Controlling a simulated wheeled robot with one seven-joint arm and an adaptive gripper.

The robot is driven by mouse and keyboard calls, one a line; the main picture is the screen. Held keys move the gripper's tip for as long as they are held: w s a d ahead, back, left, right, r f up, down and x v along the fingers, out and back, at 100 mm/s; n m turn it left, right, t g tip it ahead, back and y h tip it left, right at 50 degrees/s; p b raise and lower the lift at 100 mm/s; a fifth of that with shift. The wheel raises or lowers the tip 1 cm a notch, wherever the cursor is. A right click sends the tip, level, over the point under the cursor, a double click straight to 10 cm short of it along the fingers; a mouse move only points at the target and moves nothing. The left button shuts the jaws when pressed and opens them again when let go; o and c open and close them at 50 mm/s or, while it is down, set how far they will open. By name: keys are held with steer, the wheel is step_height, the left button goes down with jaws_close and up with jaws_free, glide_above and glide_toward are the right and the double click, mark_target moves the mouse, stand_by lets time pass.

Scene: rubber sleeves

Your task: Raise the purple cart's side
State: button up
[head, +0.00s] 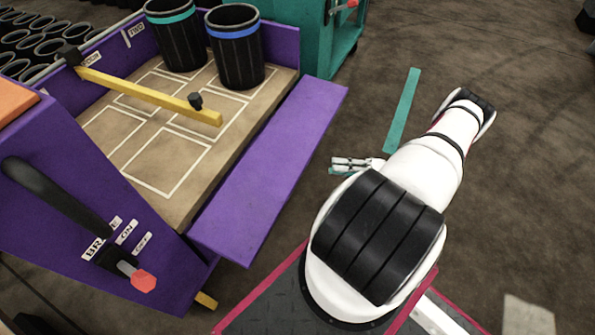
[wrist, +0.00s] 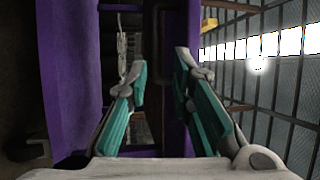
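The purple cart's side (head: 270,165) is a long flat purple panel, folded outward and down along the right edge of the cart's tan bed (head: 160,170). My gripper (head: 336,163) is just right of the panel's outer edge in the head view, its fingers pointing left towards it. I cannot tell whether it touches the panel. In the wrist view my gripper (wrist: 160,75) has its two teal-padded fingers well apart, with nothing held between them. Purple cart parts (wrist: 65,75) show beyond the fingers; which part each is I cannot tell.
Two black sleeves, teal-banded (head: 180,38) and blue-banded (head: 238,50), stand on the bed. A yellow bar (head: 150,95) crosses it. A brake lever (head: 60,195) with a red tip is on the near end. A teal cart (head: 320,40) stands behind.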

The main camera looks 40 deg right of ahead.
mark_target(296, 165)
steer(key=shift+t, duration=0.4)
steer(key=x, duration=0.4)
steer(key=f+x, duration=0.1)
steer(key=x, duration=0.3)
steer(key=b+x, duration=0.1)
steer(key=x, duration=0.4)
steer(key=shift+a+f, duration=0.2)
steer(key=shift+a, duration=0.1)
jaws_close()
